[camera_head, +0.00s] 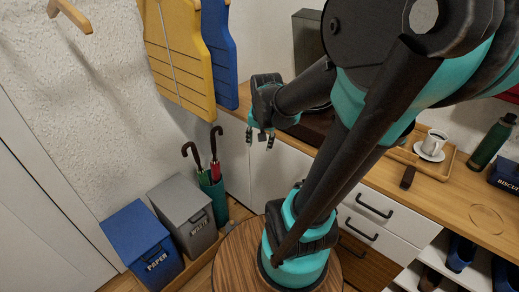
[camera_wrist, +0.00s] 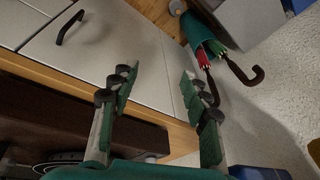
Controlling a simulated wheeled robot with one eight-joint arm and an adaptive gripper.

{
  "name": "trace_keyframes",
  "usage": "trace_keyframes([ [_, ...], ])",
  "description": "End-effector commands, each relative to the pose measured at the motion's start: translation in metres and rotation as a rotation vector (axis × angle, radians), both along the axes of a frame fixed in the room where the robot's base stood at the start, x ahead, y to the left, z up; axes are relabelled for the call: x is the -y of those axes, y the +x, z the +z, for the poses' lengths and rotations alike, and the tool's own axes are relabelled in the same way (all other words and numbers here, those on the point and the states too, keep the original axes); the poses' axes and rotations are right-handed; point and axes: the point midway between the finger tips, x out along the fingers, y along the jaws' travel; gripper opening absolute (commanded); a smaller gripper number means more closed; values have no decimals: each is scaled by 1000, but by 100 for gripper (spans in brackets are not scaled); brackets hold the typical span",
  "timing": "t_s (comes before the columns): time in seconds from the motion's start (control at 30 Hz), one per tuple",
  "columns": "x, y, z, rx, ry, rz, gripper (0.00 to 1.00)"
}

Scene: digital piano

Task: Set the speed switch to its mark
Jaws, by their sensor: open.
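I cannot make out the speed switch or its mark in either view. A dark brown device (camera_head: 312,127) sits on the wooden counter, partly hidden behind my arm. In the wrist view its brown side (camera_wrist: 55,112) runs along the lower left, with part of a round dark disc (camera_wrist: 65,159) at the bottom edge. My gripper (camera_head: 260,140) is open and empty, out in front of the cabinet and left of the device. In the wrist view its two fingers (camera_wrist: 158,78) are spread apart, with cabinet fronts beyond them.
A green umbrella stand (camera_head: 214,190) with umbrellas, a grey waste bin (camera_head: 187,220) and a blue paper bin (camera_head: 143,250) stand at left. A cup (camera_head: 432,145) on a wooden tray (camera_head: 405,157) and a green bottle (camera_head: 492,143) are on the right counter. Yellow and blue boards hang above.

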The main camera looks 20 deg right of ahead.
Motion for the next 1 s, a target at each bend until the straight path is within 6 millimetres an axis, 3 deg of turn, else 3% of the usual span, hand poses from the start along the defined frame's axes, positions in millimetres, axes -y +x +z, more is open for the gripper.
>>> trace_keyframes([
  [0.23, -4, -15, -12, 14, -28, 99, 47],
  [0.77, -4, -18, -14, 17, -34, 116, 47],
  [1.0, -13, -62, -46, 57, -115, 375, 47],
])
